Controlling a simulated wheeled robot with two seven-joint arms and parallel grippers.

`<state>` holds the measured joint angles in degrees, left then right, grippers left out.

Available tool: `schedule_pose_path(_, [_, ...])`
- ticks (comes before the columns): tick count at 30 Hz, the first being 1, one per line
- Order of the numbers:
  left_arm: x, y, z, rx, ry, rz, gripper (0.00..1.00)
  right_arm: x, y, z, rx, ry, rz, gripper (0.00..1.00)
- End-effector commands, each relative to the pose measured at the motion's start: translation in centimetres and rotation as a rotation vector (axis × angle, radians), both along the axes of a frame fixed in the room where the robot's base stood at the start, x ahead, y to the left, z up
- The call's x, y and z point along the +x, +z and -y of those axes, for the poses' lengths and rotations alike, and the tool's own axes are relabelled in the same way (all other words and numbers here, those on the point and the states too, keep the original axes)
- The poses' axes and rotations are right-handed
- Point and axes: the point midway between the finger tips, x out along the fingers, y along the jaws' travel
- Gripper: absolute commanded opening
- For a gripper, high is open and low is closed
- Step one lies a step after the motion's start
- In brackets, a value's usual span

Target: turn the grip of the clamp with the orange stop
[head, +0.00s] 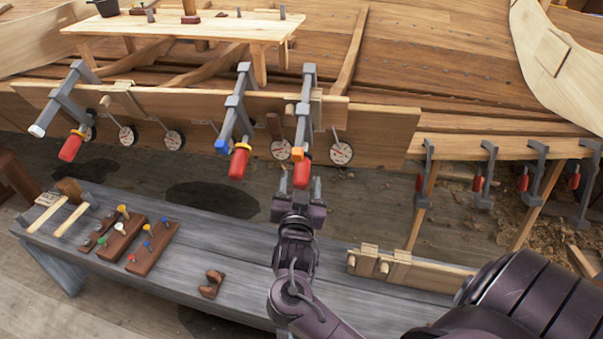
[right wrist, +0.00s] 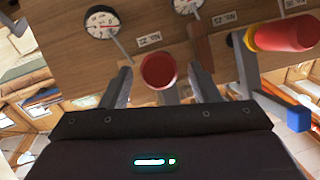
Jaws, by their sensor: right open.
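The clamp with the orange stop (head: 297,153) hangs on the hull's plank edge, rightmost of three large grey clamps. Its red grip (head: 302,173) points down toward my right gripper (head: 300,186). In the right wrist view that red grip (right wrist: 158,71) shows end-on between the two fingers of my right gripper (right wrist: 163,84). The fingers are open, one on each side, with gaps; I cannot tell how far the grip reaches between them. The orange stop is hidden in the wrist view. My left gripper is not in view.
Close to the left hangs the clamp with the blue stop (head: 221,146) and its red grip (head: 239,163). Farther left is one with a white stop (head: 37,131). Round dials (head: 341,152) line the plank. A grey bench (head: 245,268) stands below, with a brown block (head: 212,284).

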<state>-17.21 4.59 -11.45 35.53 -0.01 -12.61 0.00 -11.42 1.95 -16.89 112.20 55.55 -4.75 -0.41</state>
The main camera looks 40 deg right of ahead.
Motion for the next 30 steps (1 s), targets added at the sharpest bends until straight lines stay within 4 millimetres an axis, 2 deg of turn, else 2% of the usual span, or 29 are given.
schedule_pose_path(6, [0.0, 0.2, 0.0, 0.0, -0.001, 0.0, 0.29, 2.1, 0.1, 1.7, 0.0, 0.0, 0.0, 0.56])
schedule_pose_path(17, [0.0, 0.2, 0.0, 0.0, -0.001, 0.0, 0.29, 2.5, 0.0, 2.0, 0.002, 0.0, -0.001, 0.54])
schedule_pose_path(27, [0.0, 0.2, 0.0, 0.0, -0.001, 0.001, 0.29, 2.5, 0.0, 2.0, 0.003, 0.0, -0.002, 0.11])
schedule_pose_path(30, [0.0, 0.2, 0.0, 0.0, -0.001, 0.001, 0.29, 2.5, -0.1, 2.0, 0.004, 0.001, 0.0, 0.11])
